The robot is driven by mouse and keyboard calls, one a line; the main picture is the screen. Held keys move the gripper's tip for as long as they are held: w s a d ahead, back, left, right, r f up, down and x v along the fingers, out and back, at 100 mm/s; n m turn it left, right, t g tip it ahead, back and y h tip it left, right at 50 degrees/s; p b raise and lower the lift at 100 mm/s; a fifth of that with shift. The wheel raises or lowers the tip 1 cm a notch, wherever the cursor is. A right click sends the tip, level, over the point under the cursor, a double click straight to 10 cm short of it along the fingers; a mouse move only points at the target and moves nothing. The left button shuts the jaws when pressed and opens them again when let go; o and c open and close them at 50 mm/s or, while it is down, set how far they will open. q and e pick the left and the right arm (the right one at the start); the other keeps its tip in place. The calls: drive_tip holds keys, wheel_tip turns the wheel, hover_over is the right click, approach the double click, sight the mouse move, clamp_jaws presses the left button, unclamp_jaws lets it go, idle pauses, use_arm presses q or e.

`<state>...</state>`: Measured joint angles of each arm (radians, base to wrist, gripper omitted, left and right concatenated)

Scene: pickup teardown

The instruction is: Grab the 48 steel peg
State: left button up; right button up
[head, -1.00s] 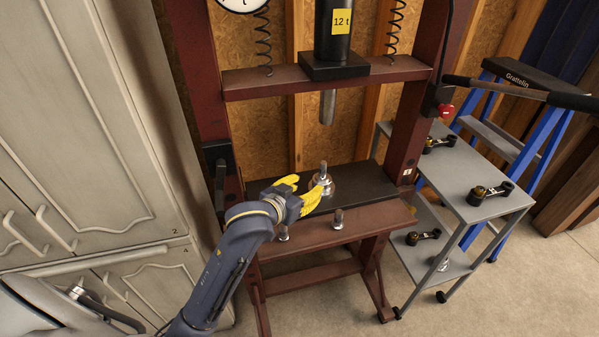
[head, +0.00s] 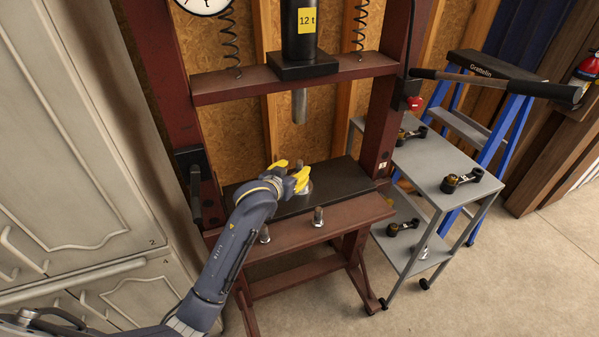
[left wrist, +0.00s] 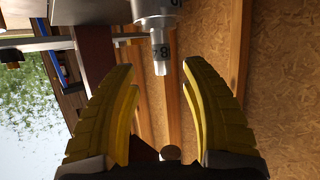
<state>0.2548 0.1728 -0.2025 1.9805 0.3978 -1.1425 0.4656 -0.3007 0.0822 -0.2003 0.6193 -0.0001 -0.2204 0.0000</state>
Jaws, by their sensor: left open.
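The steel peg (head: 299,164) stands upright on the black bed plate of the press, partly hidden by my left gripper. In the left wrist view the peg (left wrist: 161,52) shows as a narrow grey stub with dark digits that look like 48, joined to a wider round metal body (left wrist: 156,8). My left gripper (head: 291,174) has yellow fingers, spread open and empty, right beside the peg. In the left wrist view the peg lies in line with the gap between the fingertips (left wrist: 157,66); whether they touch is not clear. My right gripper is not in view.
The red press frame (head: 385,110) surrounds the bed, with the ram (head: 299,105) above the peg. Two bolts (head: 318,217) (head: 264,233) stand on the front beam. A grey cart (head: 428,172) with black parts stands right; cabinets (head: 75,150) stand left.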

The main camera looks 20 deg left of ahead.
sight(298, 167)
use_arm(q)
drive_tip(key=shift+x, duration=2.7)
drive_tip(key=shift+o, duration=0.2)
drive_tip(key=shift+a, duration=0.15)
clamp_jaws()
